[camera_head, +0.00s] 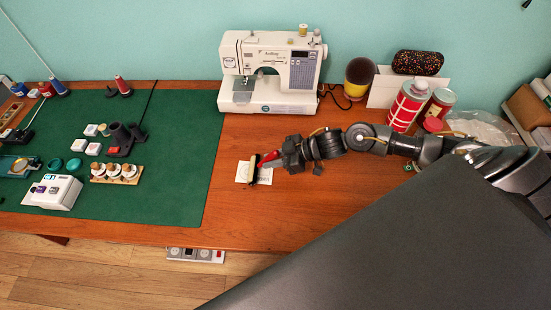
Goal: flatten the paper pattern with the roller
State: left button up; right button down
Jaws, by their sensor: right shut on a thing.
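The paper pattern (242,173) is a small pale sheet lying on the bare wooden part of the table. The roller (254,168) has a red handle and a dark and pale head. Its head is over the right part of the paper; I cannot tell whether it presses on it. My right gripper (277,161) comes in from the right and is shut on the roller's red handle. The roller hides part of the paper. My left gripper is not in the picture.
A white sewing machine (271,75) stands behind the paper. A green mat (180,170) with spools, buttons and small tools covers the table's left. Red-and-white cans (408,104) stand at the back right. The table (228,222) is clear in front of the paper.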

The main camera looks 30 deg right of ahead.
aim_at(265, 158)
jog(key=shift+a, duration=0.1)
dwell(0.3)
jog(key=shift+w+a+f, duration=0.1)
jog(key=shift+w+a, duration=0.45)
jog(key=shift+a, duration=0.15)
jog(key=shift+a+p, duration=0.1)
jog(key=shift+p, duration=0.2)
jog(key=shift+w+a, duration=0.5)
jog(key=shift+a, duration=0.15)
jog(key=shift+w+a+p, duration=0.4)
jog(key=shift+w+a, duration=0.1)
jog(key=shift+a, duration=0.25)
notch_tip(265, 158, up, 6)
jog(key=p, duration=0.6)
